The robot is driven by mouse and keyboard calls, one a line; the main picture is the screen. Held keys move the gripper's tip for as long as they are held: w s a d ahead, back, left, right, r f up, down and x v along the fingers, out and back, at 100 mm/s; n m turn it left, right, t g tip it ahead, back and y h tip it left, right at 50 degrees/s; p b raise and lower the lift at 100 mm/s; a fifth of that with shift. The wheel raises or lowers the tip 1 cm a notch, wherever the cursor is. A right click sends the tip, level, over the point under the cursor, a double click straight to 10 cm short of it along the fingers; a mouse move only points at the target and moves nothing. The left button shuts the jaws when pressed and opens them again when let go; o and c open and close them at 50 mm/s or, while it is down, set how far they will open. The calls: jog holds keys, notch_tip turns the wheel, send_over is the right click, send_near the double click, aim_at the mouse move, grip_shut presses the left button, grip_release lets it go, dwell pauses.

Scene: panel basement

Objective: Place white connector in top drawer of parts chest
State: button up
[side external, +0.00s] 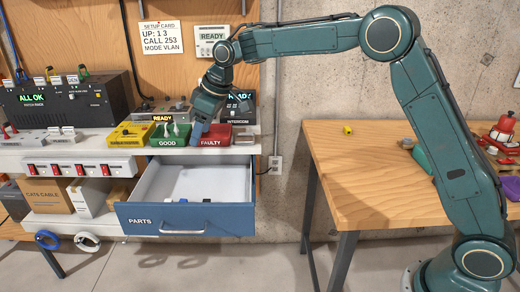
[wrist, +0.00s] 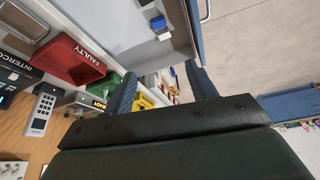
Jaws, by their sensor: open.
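The parts chest's drawer (side external: 190,180) is pulled out; its blue front (side external: 185,219) reads PARTS. In the wrist view the drawer holds a blue and white piece (wrist: 160,27). Small white pieces (side external: 175,129) stand in the green GOOD bin (side external: 169,141); I cannot tell whether one is the white connector. My gripper (side external: 195,140) is open between the green bin and the red FAULTY bin (side external: 216,141), above the drawer's back. In the wrist view my gripper (wrist: 162,85) shows nothing between its fingers.
A yellow bin (side external: 131,135) stands left of the green bin. The intercom (side external: 238,106) is behind the red bin. A power strip (side external: 80,168) is left of the drawer. A wooden table (side external: 360,175) stands to the right. Floor is clear before the drawer.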

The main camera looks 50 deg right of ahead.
jog(key=s+d+r+m, duration=0.1)
jog(key=s+d+r, duration=0.15)
jog(key=s, duration=0.45)
jog(key=s+d+r+m+t+h, duration=0.1)
jog(key=s+d+r, duration=0.1)
jog(key=s+r, duration=0.3)
jog(key=s+d+r+m, duration=0.1)
jog(key=s+d+r, duration=0.1)
jog(key=s, duration=0.6)
jog(key=s+d+f+m, duration=0.2)
jog(key=s, duration=0.8)
jog(key=s+d+f+m+h, duration=0.1)
jog(key=s+d+f, duration=0.2)
jog(key=s, duration=0.8)
jog(key=shift+s+f+m+t, duration=0.25)
jog(key=shift+m+t, duration=0.05)
jog(key=shift+m, duration=0.1)
